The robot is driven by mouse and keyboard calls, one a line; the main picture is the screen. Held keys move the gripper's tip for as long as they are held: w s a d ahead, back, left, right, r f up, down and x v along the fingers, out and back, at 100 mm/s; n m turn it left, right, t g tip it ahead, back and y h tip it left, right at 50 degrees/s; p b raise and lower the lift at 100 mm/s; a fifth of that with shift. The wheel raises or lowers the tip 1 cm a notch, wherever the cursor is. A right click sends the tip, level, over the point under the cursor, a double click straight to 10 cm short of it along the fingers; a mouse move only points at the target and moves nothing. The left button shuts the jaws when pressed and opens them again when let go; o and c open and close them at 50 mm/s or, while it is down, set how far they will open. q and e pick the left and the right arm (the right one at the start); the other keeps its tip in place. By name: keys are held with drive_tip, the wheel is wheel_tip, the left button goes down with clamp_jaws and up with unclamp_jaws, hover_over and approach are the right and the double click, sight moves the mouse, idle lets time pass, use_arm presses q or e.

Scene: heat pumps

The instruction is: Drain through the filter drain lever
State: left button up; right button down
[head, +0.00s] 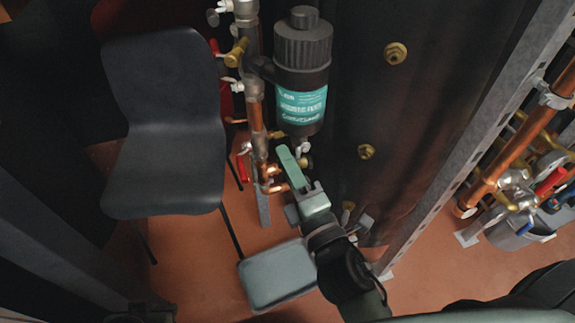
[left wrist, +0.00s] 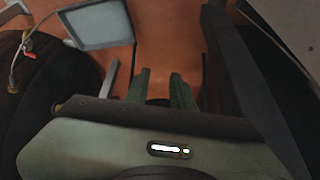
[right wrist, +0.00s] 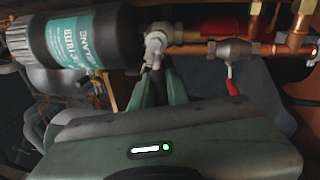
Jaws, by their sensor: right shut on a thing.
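The black filter (head: 302,50) with a teal label hangs upright on the pipework in the head view. It lies sideways in the right wrist view (right wrist: 75,40). Its metal drain fitting (right wrist: 157,40) is at its lower end, and the filter drain lever there is mostly hidden by my fingers. My right gripper (head: 292,168) is just below the filter, its green fingers close together on the lever; it also shows in the right wrist view (right wrist: 154,80). My left gripper (left wrist: 160,76) is open and empty, fingers apart over the floor.
A grey tray (head: 275,277) is on the floor below the right gripper. A dark chair (head: 170,110) stands left of the pipes. A red-handled valve (right wrist: 232,85) sits beside the drain fitting. A metal upright (head: 470,130) and copper pipes (head: 500,165) are to the right.

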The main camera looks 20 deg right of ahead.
use_arm(q)
drive_tip(key=shift+w+d+r+t, duration=0.2)
drive_tip(key=shift+w+t, duration=0.1)
drive_tip(key=shift+w, duration=0.35)
use_arm(e)
drive_tip(key=shift+r+m, duration=0.25)
drive_tip(key=shift+m, duration=0.55)
drive_tip(key=c, duration=1.4)
unclamp_jaws()
